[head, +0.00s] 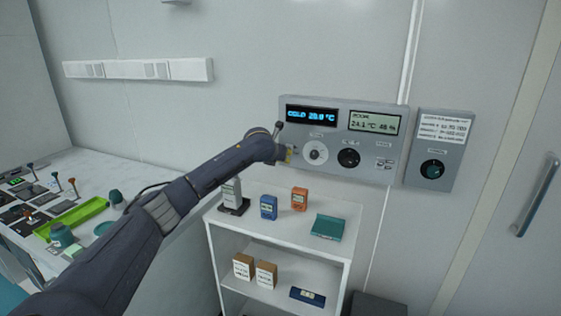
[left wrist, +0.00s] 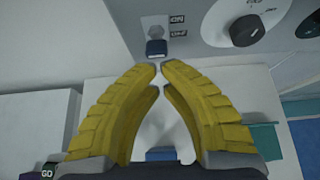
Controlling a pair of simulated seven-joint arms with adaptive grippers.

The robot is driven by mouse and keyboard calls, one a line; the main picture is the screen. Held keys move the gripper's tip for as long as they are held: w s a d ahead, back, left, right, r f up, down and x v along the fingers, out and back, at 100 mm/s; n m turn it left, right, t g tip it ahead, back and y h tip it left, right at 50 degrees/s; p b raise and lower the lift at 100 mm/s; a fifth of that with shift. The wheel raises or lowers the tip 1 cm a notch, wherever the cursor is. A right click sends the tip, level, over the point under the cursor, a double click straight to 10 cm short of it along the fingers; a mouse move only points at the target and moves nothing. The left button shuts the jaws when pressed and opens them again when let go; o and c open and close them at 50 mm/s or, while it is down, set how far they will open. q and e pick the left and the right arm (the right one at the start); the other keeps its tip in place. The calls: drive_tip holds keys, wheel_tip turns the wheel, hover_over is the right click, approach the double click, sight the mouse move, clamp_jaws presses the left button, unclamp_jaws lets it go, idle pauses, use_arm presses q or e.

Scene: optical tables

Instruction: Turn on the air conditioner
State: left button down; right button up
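The grey control panel (head: 330,176) is on the wall, with a lit blue display (head: 311,116) reading "COLD 20.0 °C". In the left wrist view, a toggle switch (left wrist: 156,46) with a dark blue tip sits beside ON and OFF labels. Its lever points down in that picture, on the OFF label's side. My left gripper (left wrist: 160,67) has yellow fingers with their tips drawn together, nothing visible between them, just below the switch tip. Contact is unclear. In the head view my left gripper (head: 287,155) covers the panel's left edge and hides the switch. My right gripper is out of view.
The panel also has a white dial (head: 315,153), a black knob (head: 349,157) and a grey readout (head: 375,122). A second wall box (head: 440,150) is to the right. A white shelf (head: 282,247) with small boxes stands below. A cluttered bench is at left.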

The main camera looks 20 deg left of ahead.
use_arm(q)
drive_tip(key=shift+r, duration=0.15)
drive_tip(key=shift+r, duration=0.6)
idle(0.4)
drive_tip(key=s+r, duration=0.5)
drive_tip(key=r, duration=0.1)
drive_tip(key=shift+s, duration=0.35)
idle(0.3)
idle(0.4)
